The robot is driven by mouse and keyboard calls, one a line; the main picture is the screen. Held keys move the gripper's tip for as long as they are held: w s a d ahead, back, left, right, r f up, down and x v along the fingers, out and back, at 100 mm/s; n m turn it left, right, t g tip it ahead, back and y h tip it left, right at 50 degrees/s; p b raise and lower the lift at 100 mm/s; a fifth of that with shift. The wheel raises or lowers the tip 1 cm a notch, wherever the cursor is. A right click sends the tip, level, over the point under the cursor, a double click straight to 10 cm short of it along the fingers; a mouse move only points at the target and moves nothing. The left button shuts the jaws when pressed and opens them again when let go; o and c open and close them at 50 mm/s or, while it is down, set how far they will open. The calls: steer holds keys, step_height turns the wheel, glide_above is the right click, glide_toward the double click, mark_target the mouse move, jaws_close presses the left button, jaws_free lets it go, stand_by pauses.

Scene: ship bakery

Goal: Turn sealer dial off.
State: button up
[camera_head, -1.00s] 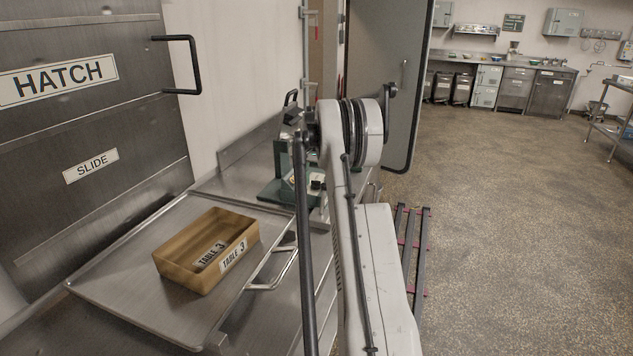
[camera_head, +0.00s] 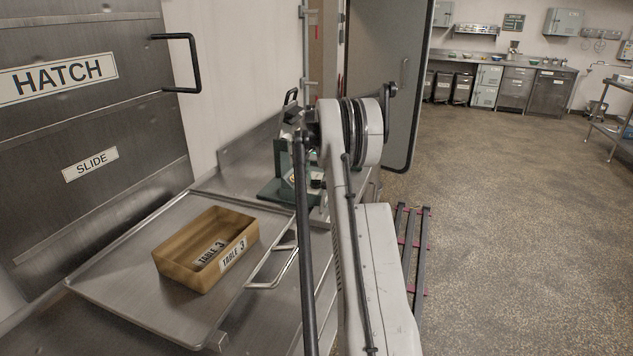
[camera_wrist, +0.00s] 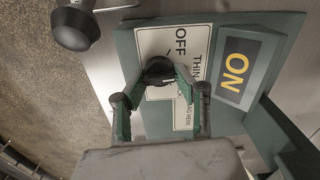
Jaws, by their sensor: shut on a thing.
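The sealer (camera_wrist: 255,25) is a green machine in the wrist view. Its small black dial (camera_wrist: 158,69) sits on a white plate (camera_wrist: 197,40) that reads OFF, with further lettering partly covered. A dark panel (camera_wrist: 237,66) beside it shows ON in yellow letters. My gripper (camera_wrist: 160,82) has its two green-padded fingers on either side of the dial, shut on it. The dial's lower part and any pointer mark are hard to make out. In the head view the sealer (camera_head: 280,190) stands on the counter, partly hidden behind my arm.
A black knob (camera_wrist: 75,28) on a metal bar lies close to the sealer's plate. A tan box (camera_head: 195,265) marked TABLE 3 sits on a metal tray (camera_head: 130,285) left of my arm. A hatch handle (camera_head: 193,62) juts from the left wall. Open floor lies right.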

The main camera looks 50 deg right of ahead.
steer(key=n+b, duration=0.1)
steer(key=n, duration=0.4)
steer(key=shift+w+b, duration=0.1)
steer(key=shift+b, duration=0.3)
steer(key=n+b, duration=0.1)
steer(key=n, duration=0.4)
steer(key=shift+a+n, duration=0.15)
steer(key=shift+n, duration=0.25)
steer(key=o, duration=1.1)
step_height(320, 180, up, 12)
steer(key=shift+r, duration=0.1)
